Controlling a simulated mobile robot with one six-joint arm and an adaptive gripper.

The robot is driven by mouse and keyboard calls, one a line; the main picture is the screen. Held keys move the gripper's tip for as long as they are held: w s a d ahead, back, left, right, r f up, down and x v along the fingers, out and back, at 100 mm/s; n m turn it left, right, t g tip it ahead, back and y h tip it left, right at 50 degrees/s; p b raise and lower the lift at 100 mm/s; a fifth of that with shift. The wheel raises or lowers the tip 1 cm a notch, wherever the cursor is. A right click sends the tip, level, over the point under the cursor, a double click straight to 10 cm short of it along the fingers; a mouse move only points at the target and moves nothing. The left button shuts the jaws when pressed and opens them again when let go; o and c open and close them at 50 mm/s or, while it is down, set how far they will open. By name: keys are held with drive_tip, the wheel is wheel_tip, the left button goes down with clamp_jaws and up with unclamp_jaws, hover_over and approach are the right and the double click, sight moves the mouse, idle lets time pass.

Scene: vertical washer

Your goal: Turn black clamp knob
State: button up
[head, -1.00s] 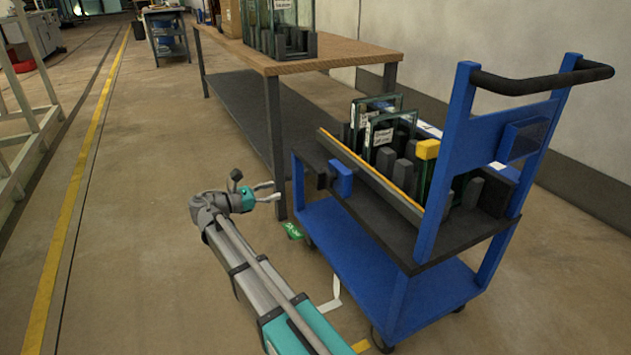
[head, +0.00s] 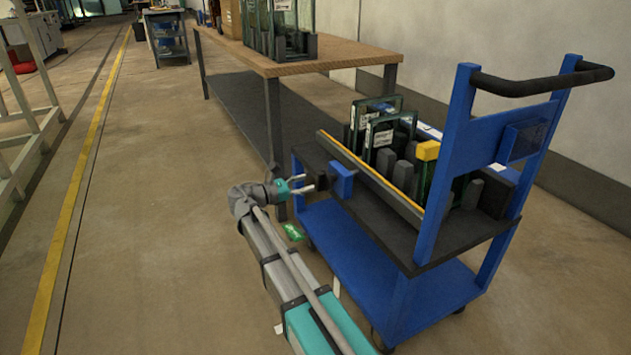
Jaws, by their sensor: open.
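The black clamp knob (head: 322,181) sticks out to the left of a blue clamp block (head: 342,179) at the left end of the cart's upper deck. My gripper (head: 306,183) is open, its two fingers pointing right at the knob. The fingertips are very close to the knob's left side; I cannot tell whether they touch it. Nothing shows between the fingers apart from the knob's near edge.
The blue cart (head: 467,150) carries glass panes (head: 383,139) in a rack behind a yellow-edged rail (head: 372,174). A wooden-topped table (head: 300,57) stands behind the gripper. A green piece (head: 293,232) lies on the floor.

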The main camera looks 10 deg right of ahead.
sight(317, 180)
drive_tip(key=shift+x, duration=1.85)
drive_tip(key=shift+c, duration=0.2)
clamp_jaws()
